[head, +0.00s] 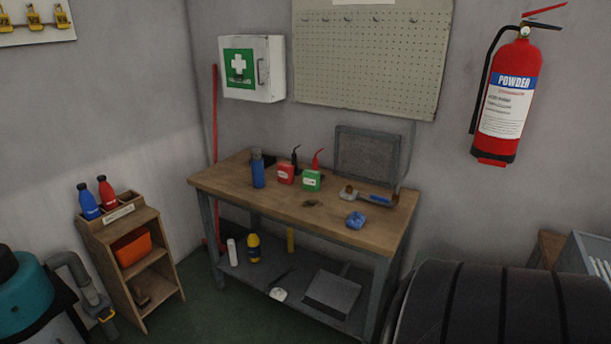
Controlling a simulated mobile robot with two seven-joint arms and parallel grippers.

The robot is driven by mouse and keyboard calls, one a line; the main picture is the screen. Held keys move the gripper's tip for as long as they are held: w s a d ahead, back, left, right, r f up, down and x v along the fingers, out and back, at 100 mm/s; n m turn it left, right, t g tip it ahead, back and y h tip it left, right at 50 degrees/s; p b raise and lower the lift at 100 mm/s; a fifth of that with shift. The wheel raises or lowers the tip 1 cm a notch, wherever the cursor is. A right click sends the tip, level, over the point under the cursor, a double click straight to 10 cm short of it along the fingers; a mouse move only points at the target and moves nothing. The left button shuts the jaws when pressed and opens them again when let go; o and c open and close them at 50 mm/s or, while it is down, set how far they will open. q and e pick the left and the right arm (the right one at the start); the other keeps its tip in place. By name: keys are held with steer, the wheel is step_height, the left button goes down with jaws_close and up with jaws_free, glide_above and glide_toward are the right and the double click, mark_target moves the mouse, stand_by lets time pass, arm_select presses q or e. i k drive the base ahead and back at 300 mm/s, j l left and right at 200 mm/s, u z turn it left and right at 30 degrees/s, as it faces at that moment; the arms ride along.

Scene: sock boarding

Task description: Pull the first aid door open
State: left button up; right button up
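The first aid cabinet (264,86) is a white box on the back wall, above the left end of the workbench. Its front carries a green panel with a white cross (239,68). A dark handle (261,72) sits near the right edge of the front. The door looks closed, flush with the box. Neither of my grippers shows in the head view, so I cannot see how they stand to the cabinet.
A wooden workbench (335,216) with bottles, cans and tools stands below the cabinet. A red pole (215,140) leans at its left. A small wooden shelf (149,262) stands left. A large black ribbed object (500,305) fills the lower right. Green floor (215,300) shows between shelf and bench.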

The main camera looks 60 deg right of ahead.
mark_target(244, 60)
steer(key=l+z, duration=0.15)
steer(key=z, duration=0.25)
steer(key=i+z, duration=0.15)
steer(key=z, duration=0.2)
steer(key=i+l+z, duration=0.1)
steer(key=z, duration=0.3)
steer(key=i+z, duration=0.15)
steer(key=z, duration=0.2)
steer(key=i+z, duration=0.4)
steer(key=i, duration=0.7)
